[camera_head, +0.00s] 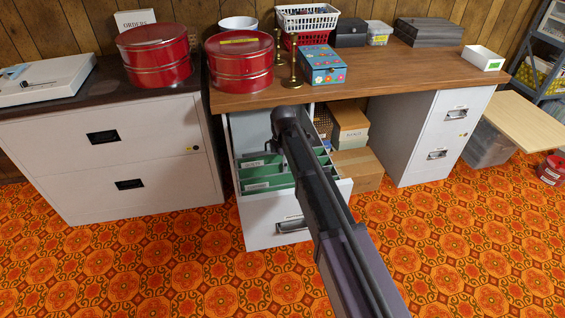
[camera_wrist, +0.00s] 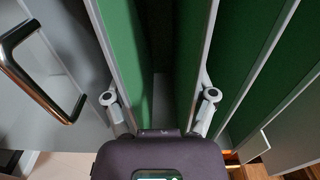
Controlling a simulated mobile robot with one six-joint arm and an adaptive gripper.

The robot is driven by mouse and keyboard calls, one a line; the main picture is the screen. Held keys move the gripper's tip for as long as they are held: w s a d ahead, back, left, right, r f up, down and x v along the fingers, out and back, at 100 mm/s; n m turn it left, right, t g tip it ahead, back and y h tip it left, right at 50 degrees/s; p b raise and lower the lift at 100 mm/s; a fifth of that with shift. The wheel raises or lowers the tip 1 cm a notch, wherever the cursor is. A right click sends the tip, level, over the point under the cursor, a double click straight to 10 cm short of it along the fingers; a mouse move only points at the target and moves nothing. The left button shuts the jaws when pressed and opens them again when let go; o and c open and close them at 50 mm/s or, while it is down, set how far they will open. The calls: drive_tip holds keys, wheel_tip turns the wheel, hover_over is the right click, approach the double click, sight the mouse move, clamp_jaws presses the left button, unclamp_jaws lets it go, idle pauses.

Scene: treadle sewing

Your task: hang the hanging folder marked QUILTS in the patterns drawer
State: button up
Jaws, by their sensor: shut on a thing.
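The patterns drawer (camera_head: 262,225) is pulled out below the left end of the wooden desk. Green hanging folders (camera_head: 268,182) hang in it, with pale label tabs too small to read for certain. My arm reaches over the drawer; my gripper is hidden behind it in the head view. In the wrist view my gripper (camera_wrist: 160,98) points down among green folder panels (camera_wrist: 183,55) with grey top rails, and is shut on a green hanging folder. The grip itself is hard to see, and I cannot read QUILTS on any label. The drawer's handle (camera_wrist: 45,78) is at the left.
A white cabinet (camera_head: 125,165) stands left of the drawer. Cardboard boxes (camera_head: 357,168) sit under the desk (camera_head: 400,80) to the right. The floor in front is clear.

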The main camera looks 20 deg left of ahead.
drive_tip(key=shift+f, duration=0.1)
idle(0.3)
drive_tip(key=o, duration=1.2)
drive_tip(key=shift+o, duration=0.2)
drive_tip(key=s+d+r+p, duration=0.1)
drive_tip(key=r+p, duration=1.4)
drive_tip(key=s+d+r+p, duration=0.1)
drive_tip(key=s+r+p, duration=0.1)
drive_tip(key=r+p, duration=1.4)
drive_tip(key=shift+s, duration=0.25)
drive_tip(key=shift+d, duration=0.15)
idle(1.1)
drive_tip(key=s+d+m, duration=0.4)
drive_tip(key=d+m, duration=0.4)
drive_tip(key=d, duration=0.5)
drive_tip(key=s+d+m, duration=0.4)
drive_tip(key=d+m, duration=0.4)
drive_tip(key=d, duration=0.5)
drive_tip(key=s+d+m, duration=0.3)
drive_tip(key=d+m, duration=0.5)
drive_tip(key=d, duration=0.6)
drive_tip(key=shift+s, duration=0.4)
